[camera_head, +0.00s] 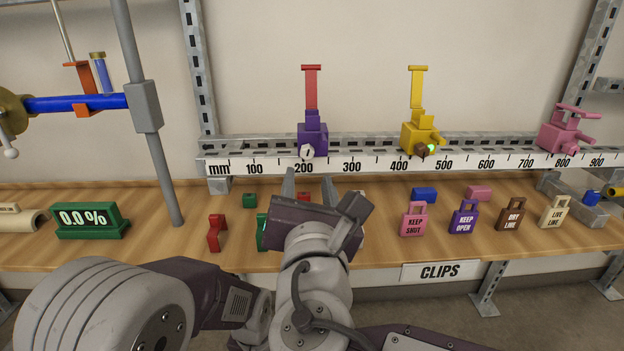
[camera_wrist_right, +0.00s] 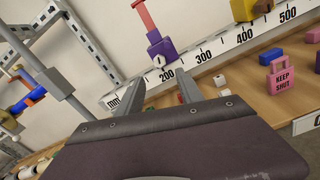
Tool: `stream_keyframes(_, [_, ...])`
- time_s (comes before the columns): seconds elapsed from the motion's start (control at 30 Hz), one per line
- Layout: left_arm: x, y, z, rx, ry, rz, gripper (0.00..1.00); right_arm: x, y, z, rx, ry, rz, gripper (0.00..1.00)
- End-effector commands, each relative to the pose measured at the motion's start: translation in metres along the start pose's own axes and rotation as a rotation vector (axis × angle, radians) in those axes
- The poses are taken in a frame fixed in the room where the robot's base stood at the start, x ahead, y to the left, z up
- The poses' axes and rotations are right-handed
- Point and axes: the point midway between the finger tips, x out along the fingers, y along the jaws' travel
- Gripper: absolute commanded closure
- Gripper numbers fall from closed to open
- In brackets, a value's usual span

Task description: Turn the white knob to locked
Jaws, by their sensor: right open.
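The white knob (camera_head: 307,152) is a small round knob on the front of the purple valve block (camera_head: 312,131), which has a raised red handle and sits on the rail near the 200 mark. In the right wrist view the knob (camera_wrist_right: 160,62) shows beyond the fingers, above the scale strip. My right gripper (camera_head: 309,186) is open and empty, pointing at the rail from below. Its fingers (camera_wrist_right: 163,93) are apart and clear of the knob. I cannot read the knob's exact angle. My left gripper is not in view.
A yellow valve (camera_head: 420,137) and a pink valve (camera_head: 565,137) stand farther right on the rail. Red and green blocks and several tags, like the pink KEEP SHUT tag (camera_head: 413,221), stand on the wooden shelf (camera_head: 385,255). A grey post (camera_head: 150,110) rises at left.

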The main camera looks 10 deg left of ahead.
Motion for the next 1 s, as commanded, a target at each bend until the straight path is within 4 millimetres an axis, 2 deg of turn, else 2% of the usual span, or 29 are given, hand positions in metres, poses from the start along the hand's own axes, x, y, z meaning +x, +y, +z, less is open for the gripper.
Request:
stream_keyframes(0.13, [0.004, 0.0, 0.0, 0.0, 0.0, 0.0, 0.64, 0.016, -0.002, -0.001, 0.0, 0.0, -0.006, 0.56])
stream_keyframes(0.3, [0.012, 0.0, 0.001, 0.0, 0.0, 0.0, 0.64, 0.053, -0.003, -0.002, -0.001, 0.0, -0.008, 0.56])
stream_keyframes(0.5, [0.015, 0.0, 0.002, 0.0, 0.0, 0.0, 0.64, 0.084, -0.002, 0.0, 0.0, 0.001, -0.005, 0.56])
stream_keyframes(0.83, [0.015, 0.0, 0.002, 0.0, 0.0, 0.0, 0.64, 0.091, -0.001, 0.001, 0.0, 0.002, -0.003, 0.56])
stream_keyframes(0.87, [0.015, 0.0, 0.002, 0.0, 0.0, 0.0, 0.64, 0.091, -0.001, 0.001, 0.0, 0.001, -0.003, 0.62])
stream_keyframes(1.0, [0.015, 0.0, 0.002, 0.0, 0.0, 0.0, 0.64, 0.091, -0.001, 0.001, 0.0, 0.001, -0.003, 1.0])
